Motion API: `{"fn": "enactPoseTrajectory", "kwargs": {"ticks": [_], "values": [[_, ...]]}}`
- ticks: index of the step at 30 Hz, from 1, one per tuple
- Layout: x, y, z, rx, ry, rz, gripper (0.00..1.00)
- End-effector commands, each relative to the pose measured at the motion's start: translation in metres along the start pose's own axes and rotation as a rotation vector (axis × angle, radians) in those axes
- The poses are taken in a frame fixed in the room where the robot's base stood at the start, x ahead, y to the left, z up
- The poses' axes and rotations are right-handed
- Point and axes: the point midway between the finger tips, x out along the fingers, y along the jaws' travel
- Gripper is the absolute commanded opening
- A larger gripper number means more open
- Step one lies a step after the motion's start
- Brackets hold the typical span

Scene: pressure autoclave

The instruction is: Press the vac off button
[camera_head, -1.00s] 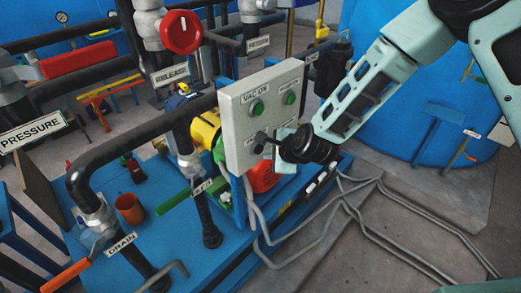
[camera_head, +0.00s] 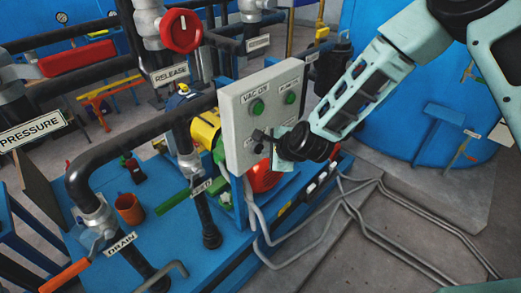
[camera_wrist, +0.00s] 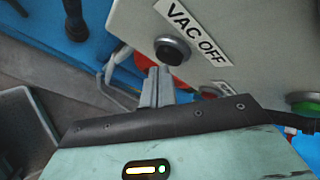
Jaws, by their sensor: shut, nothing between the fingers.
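The vac off button (camera_wrist: 172,50) is dark with a grey ring, on the pale control box beside a "VAC OFF" label (camera_wrist: 193,33) in the wrist view. My gripper (camera_wrist: 160,70) has its grey fingers together and empty, with the tips just below the button in the picture. I cannot tell whether they touch it. In the head view my gripper (camera_head: 264,137) is at the lower front of the control box (camera_head: 235,135), and the vac off button is hard to make out there.
Two green buttons, one labelled "VAC ON" (camera_head: 257,107) and another (camera_head: 290,98), sit higher on the box. A green button edge (camera_wrist: 304,103) shows at right in the wrist view. Grey conduits (camera_head: 290,240) run below the box. Black pipes stand to its left.

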Motion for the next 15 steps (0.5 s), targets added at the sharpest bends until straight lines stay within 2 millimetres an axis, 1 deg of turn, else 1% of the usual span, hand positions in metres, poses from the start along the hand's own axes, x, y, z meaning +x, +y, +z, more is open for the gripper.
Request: {"fn": "enactPoseTrajectory", "kwargs": {"ticks": [15], "values": [[0.0043, -0.0029, 0.0028, 0.000, 0.000, 0.000, 0.00]]}}
